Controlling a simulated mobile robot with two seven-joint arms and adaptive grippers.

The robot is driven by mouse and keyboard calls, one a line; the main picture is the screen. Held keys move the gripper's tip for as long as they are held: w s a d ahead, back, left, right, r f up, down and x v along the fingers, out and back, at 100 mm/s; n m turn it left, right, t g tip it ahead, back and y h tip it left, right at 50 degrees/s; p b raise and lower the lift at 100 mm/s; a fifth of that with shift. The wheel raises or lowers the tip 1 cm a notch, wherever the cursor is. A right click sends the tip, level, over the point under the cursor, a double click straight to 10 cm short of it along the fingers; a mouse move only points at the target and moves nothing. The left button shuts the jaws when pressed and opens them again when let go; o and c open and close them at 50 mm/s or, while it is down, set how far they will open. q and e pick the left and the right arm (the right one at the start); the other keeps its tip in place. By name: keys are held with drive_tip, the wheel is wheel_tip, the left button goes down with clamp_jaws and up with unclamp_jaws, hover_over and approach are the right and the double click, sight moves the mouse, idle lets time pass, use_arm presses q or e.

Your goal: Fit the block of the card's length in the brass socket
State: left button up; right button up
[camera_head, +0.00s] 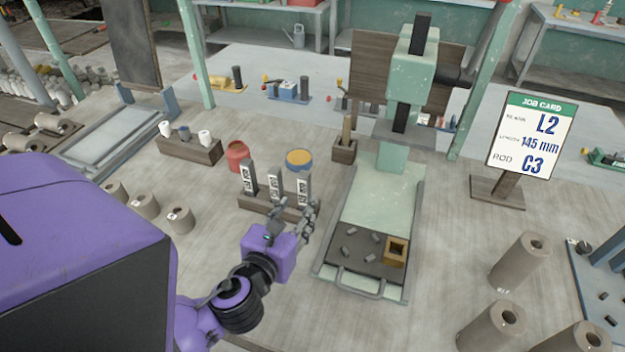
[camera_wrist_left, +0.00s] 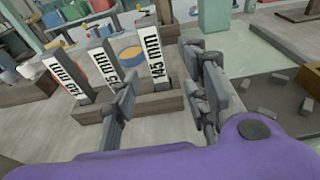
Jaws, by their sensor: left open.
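The job card (camera_head: 530,133) reads L2, length 145 mm, rod C3. Three grey blocks with white labels stand upright in a wooden rack (camera_head: 258,207). The right block (camera_head: 303,188) reads 145 mm in the left wrist view (camera_wrist_left: 156,62); the middle block (camera_head: 275,188) and left block (camera_head: 248,178) have labels I cannot read surely. My left gripper (camera_head: 292,220) is open and empty, just in front of the rack's right end. In the left wrist view its fingers (camera_wrist_left: 165,95) spread on either side of the 145 mm block's line, apart from it. The brass socket (camera_head: 396,250) sits on the press's dark plate.
The green press (camera_head: 390,200) stands right of the rack, with several small grey pieces on its plate. A red pot (camera_head: 237,157) and a yellow-topped blue tub (camera_head: 299,160) stand behind the rack. Clay cylinders (camera_head: 520,262) stand at the right.

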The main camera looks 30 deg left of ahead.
sight(303, 195)
use_arm(q)
drive_tip(key=shift+w+a, duration=0.1)
drive_tip(key=shift+w, duration=0.3)
drive_tip(key=shift+x, duration=0.75)
drive_tip(key=p+x, duration=0.1)
drive_tip(key=x, duration=0.3)
drive_tip(key=shift+w+a, duration=0.25)
drive_tip(key=shift+w, duration=0.15)
drive_tip(key=shift+c, duration=0.7)
drive_tip(key=c, duration=0.8)
clamp_jaws()
use_arm(e)
drive_tip(key=shift+s+r, duration=0.2)
drive_tip(key=shift+s, duration=0.4)
